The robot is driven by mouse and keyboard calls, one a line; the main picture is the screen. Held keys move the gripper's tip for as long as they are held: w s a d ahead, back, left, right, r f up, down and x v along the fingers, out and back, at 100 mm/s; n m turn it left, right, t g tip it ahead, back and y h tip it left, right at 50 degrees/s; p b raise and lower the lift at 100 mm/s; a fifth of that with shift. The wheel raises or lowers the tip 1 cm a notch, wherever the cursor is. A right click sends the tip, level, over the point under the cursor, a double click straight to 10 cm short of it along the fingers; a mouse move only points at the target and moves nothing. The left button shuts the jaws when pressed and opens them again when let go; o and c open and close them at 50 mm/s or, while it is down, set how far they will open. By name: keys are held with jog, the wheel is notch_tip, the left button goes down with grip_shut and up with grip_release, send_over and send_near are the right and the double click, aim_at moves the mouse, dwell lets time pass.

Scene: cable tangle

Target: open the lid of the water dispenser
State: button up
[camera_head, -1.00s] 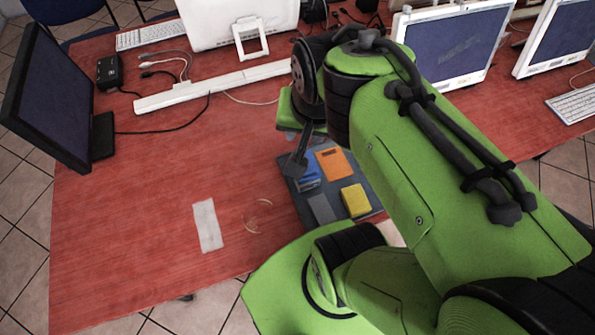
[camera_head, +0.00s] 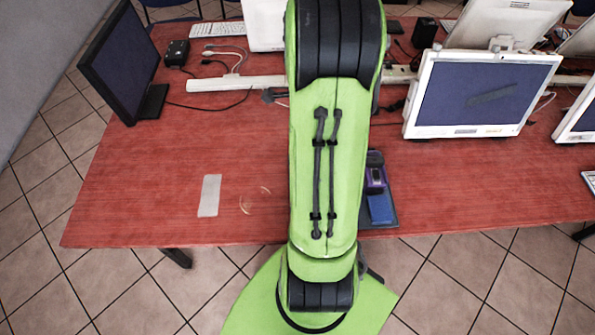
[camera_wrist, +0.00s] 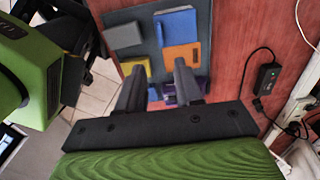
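I cannot pick out a water dispenser or its lid in either view. In the wrist view, the two dark fingers of my gripper (camera_wrist: 157,80) stand apart with a gap between them, holding nothing. Beyond them lies a dark grey tray (camera_wrist: 202,27) with several coloured items. In the head view my green arm hides most of that tray; its right edge (camera_head: 391,217) shows, with a purple-and-black item (camera_head: 375,178) and a blue block (camera_head: 381,209) on it. My gripper is mostly or wholly hidden behind the arm in the head view.
The tray holds a grey block (camera_wrist: 123,36), a blue block (camera_wrist: 175,25), an orange one (camera_wrist: 182,57) and a yellow one (camera_wrist: 134,66). A black adapter (camera_wrist: 267,79) with cables lies nearby. Monitors (camera_head: 482,95) stand behind. The red table (camera_head: 150,170) is mostly clear at left.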

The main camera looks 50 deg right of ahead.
notch_tip(320, 180, down, 15)
jog(key=b, duration=0.3)
jog(key=shift+f, duration=0.15)
grip_shut()
dwell(1.2)
